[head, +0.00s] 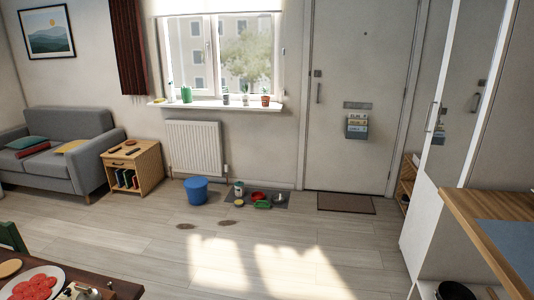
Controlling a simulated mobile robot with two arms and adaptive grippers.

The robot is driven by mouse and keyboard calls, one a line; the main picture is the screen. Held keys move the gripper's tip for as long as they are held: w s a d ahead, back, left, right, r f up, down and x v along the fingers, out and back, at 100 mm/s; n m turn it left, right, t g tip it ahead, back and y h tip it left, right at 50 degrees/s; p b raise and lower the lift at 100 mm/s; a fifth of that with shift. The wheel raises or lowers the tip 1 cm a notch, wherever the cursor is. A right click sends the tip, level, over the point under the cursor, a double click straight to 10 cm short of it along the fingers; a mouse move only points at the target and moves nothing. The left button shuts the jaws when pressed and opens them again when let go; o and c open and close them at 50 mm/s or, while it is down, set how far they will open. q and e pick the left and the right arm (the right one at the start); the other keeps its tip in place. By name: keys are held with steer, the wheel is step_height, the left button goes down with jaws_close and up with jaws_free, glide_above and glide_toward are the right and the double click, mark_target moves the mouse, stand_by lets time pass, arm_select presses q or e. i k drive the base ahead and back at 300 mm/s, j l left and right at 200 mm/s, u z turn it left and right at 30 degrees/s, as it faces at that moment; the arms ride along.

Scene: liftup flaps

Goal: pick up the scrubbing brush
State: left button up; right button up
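Several small things sit together on a grey mat (284,205) on the floor below the window, right of the blue bucket (197,190). Among them are a green item (263,205), a red item (258,196), a small yellowish item (239,206) and a pale can-like container (239,187). They are too small for me to tell which, if any, is the scrubbing brush. Neither of my grippers shows in the head view.
A dark table (125,289) with a plate is at lower left, a wooden counter (475,205) at right. A sofa (70,135), side table (150,160), radiator (194,148) and doormat (346,204) line the far side.

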mark_target(259, 206)
steer(key=i, duration=4.25)
